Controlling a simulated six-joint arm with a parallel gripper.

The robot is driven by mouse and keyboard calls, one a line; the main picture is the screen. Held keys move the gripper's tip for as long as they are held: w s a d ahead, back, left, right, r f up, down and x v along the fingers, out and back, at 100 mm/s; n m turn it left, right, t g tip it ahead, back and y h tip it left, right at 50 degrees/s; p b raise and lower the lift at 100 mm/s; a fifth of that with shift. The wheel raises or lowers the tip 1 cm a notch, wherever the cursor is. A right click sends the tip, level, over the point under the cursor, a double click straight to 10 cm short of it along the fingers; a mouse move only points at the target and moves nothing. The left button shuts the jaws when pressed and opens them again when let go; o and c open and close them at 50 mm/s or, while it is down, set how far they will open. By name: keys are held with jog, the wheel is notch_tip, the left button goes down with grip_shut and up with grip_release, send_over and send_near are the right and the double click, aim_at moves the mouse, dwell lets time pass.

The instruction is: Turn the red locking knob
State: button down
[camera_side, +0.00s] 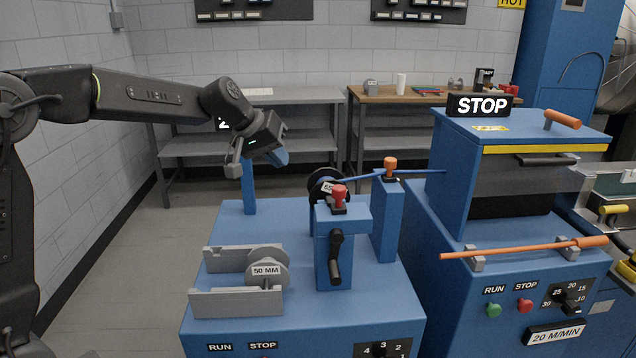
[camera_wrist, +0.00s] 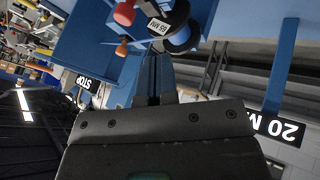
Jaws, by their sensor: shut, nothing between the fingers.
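The red locking knob (camera_side: 339,195) sits on top of a blue block on the blue machine, in front of a black spool (camera_side: 322,188). In the wrist view the red knob (camera_wrist: 124,13) shows at the top, beside the spool marked 65 MM (camera_wrist: 172,25). My gripper (camera_side: 233,170) is in the air at the left, near the top of a blue post, well apart from the knob. Its fingers (camera_wrist: 154,62) are together and empty in the wrist view.
An orange-topped knob (camera_side: 390,164) stands on a blue post behind the red knob. A black crank handle (camera_side: 336,257) hangs on the block's front. A grey cradle holds a 50 MM spool (camera_side: 267,268). The STOP-signed machine (camera_side: 515,128) stands at right.

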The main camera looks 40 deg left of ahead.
jog(key=x, duration=0.3)
jog(key=d+x, duration=0.1)
jog(key=x, duration=0.3)
jog(key=w+d+r+x, duration=0.1)
jog(key=x, duration=0.3)
jog(key=shift+w+d+f, duration=0.1)
jog(key=shift+d, duration=0.1)
jog(key=shift+w+d, duration=0.25)
jog(key=shift+d, duration=0.15)
jog(key=shift+w+d, duration=1.95)
jog(key=shift+d, duration=0.05)
jog(key=s+a, duration=0.1)
jog(key=a, duration=0.1)
jog(key=s+a+r, duration=0.1)
jog(key=s+a, duration=0.1)
jog(key=v, duration=0.8)
jog(key=shift+s+r, duration=0.25)
jog(key=shift+r, duration=0.1)
